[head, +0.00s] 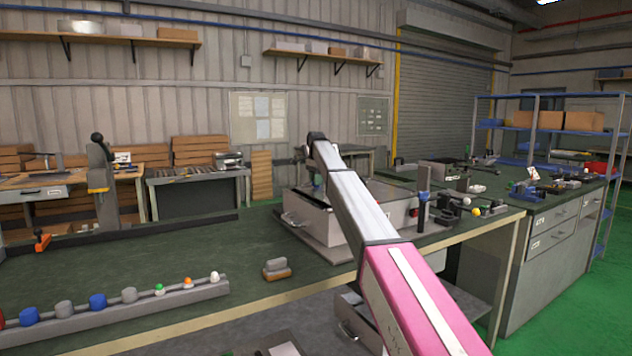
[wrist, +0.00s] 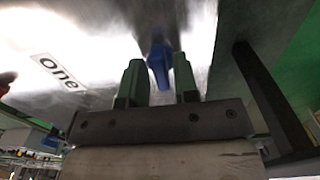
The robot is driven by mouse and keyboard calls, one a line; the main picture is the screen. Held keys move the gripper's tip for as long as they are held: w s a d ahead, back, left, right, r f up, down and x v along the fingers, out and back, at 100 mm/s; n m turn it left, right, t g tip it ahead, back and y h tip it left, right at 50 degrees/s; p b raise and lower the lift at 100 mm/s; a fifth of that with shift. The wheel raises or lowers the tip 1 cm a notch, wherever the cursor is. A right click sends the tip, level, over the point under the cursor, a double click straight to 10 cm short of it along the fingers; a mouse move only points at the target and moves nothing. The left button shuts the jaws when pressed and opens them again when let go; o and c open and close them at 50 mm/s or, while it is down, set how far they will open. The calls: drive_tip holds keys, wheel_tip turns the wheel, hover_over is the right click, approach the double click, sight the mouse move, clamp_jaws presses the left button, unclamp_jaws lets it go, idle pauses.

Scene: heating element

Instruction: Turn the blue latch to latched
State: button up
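The blue latch (wrist: 159,66) shows in the wrist view as a narrow upright blue piece on a shiny metal face. My gripper (wrist: 157,68) has two green fingers, one on each side of the latch. The fingers stand apart, with a visible gap between each finger and the latch, so it is open and not clamped. How far the latch lies in depth from the fingertips is hard to tell. In the head view my arm reaches over the grey metal box on the bench, and I cannot make out the latch or my fingers there.
A label reading "One" (wrist: 58,72) is left of the latch. A dark bar (wrist: 262,95) runs close by on the right. In the head view, the grey box (head: 313,220) stands on the green bench, with a small brown-and-grey block (head: 277,270) and a rail of knobs (head: 130,308) in front.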

clamp_jaws()
drive_tip(key=shift+n, duration=0.3)
drive_tip(key=n, duration=0.7)
drive_tip(key=shift+s+d, duration=0.1)
drive_tip(key=shift+d, duration=0.05)
drive_tip(key=n, duration=0.5)
drive_tip(key=shift+d+n, duration=0.1)
drive_tip(key=shift+n, duration=0.2)
drive_tip(key=n, duration=0.4)
drive_tip(key=shift+d+n, duration=0.1)
drive_tip(key=shift+n, duration=0.2)
